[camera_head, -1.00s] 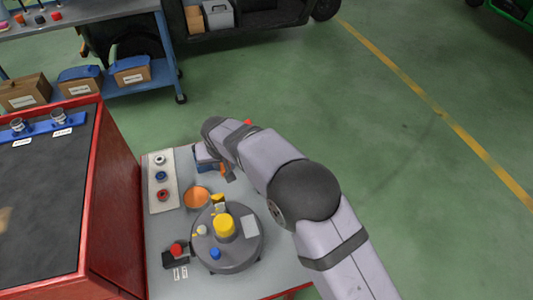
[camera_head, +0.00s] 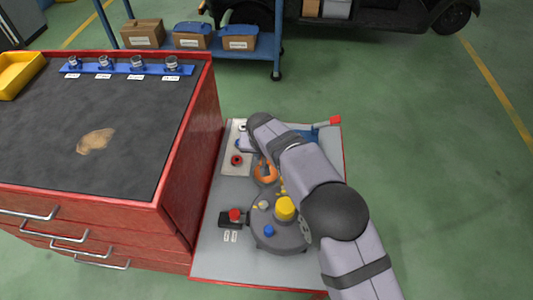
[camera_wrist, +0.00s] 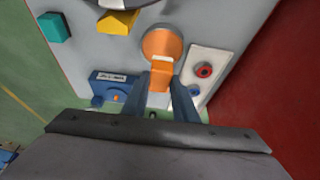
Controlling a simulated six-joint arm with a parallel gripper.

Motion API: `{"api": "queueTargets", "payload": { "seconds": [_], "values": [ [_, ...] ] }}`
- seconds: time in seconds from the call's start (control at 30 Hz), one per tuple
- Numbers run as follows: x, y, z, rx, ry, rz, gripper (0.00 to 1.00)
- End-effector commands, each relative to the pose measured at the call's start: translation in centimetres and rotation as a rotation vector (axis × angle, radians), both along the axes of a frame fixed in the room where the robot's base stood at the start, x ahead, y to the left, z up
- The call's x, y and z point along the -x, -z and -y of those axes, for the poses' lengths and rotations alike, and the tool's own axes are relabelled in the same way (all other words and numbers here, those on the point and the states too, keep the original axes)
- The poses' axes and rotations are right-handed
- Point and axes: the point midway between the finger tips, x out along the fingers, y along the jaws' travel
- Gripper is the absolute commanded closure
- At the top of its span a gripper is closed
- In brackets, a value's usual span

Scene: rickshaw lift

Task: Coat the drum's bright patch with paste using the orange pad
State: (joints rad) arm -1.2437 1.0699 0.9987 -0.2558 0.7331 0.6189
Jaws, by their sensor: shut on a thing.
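The orange pad (camera_wrist: 160,76) is held between the two fingers of my gripper (camera_wrist: 166,88) in the wrist view. The pad lies over the near part of a round orange dish (camera_wrist: 161,43); I cannot tell whether they touch. In the head view the dish (camera_head: 265,177) is partly hidden by my arm, and the gripper tips are hard to make out. The grey drum (camera_head: 276,238), with yellow and blue knobs on top, sits in front of the dish. My arm covers its right side; its bright patch is not visible. Only the drum's edge (camera_wrist: 128,3) shows in the wrist view.
A pale strip with round fittings (camera_wrist: 222,57) lies beside the dish. A blue labelled box (camera_wrist: 110,86) is on its other side. A red button box (camera_head: 234,217) stands left of the drum. The red cabinet (camera_head: 190,190) borders the grey table on the left.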

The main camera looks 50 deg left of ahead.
Motion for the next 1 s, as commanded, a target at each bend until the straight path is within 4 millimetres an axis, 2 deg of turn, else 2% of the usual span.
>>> {"api": "queueTargets", "payload": {
  "seconds": [0.5, 1.0],
  "values": [
    [0.0, 4.4, 0.0, 0.0, 0.001, 0.0, 0.92],
    [0.0, 5.0, 0.0, -0.001, 0.001, 0.0, 0.92]
  ]
}}
